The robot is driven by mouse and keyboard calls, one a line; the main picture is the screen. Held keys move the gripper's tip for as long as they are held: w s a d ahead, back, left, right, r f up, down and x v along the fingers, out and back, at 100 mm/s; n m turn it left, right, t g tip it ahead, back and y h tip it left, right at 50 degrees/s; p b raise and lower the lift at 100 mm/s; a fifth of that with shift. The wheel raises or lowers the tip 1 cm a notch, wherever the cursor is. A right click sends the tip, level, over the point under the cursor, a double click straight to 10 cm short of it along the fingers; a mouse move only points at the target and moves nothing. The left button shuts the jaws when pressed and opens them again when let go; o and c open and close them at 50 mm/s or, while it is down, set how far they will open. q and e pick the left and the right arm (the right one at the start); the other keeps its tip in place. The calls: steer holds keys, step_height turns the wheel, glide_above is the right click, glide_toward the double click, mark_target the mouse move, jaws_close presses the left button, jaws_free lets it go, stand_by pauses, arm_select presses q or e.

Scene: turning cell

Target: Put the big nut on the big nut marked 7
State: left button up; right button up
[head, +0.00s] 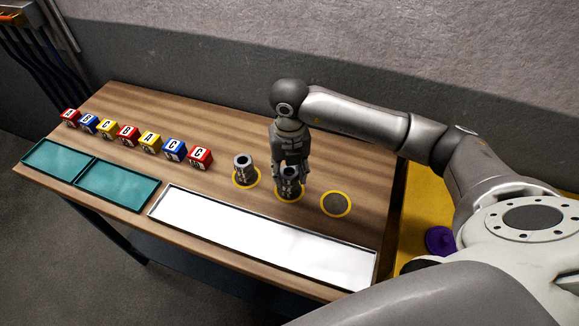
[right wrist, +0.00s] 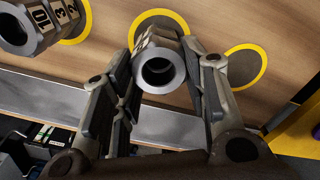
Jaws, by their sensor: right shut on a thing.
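My right gripper (head: 290,172) comes down over the middle yellow ring (head: 280,196) and is shut on a grey metal nut (head: 291,187). In the right wrist view the held nut (right wrist: 162,68) sits between the fingers, its round hole facing the camera. Whether it touches the table or another nut below is unclear. Another grey nut (head: 243,164) stands upright on the left yellow ring, apart from the gripper. In the right wrist view this nut (right wrist: 30,25) shows 10, 3 and 2 on its sides. No 7 is readable. My left gripper is out of view.
The right yellow ring (head: 336,203) is empty. A long white tray (head: 265,237) lies along the front edge, with two teal trays (head: 118,184) to its left. A row of several lettered blocks (head: 149,143) stands behind them. The wood behind the rings is clear.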

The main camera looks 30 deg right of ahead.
steer(key=shift+f, duration=0.15)
steer(key=shift+f, duration=0.1)
steer(key=shift+f+b, duration=0.15)
steer(key=shift+b, duration=0.15)
steer(key=o, duration=1.1)
steer(key=shift+o, duration=0.2)
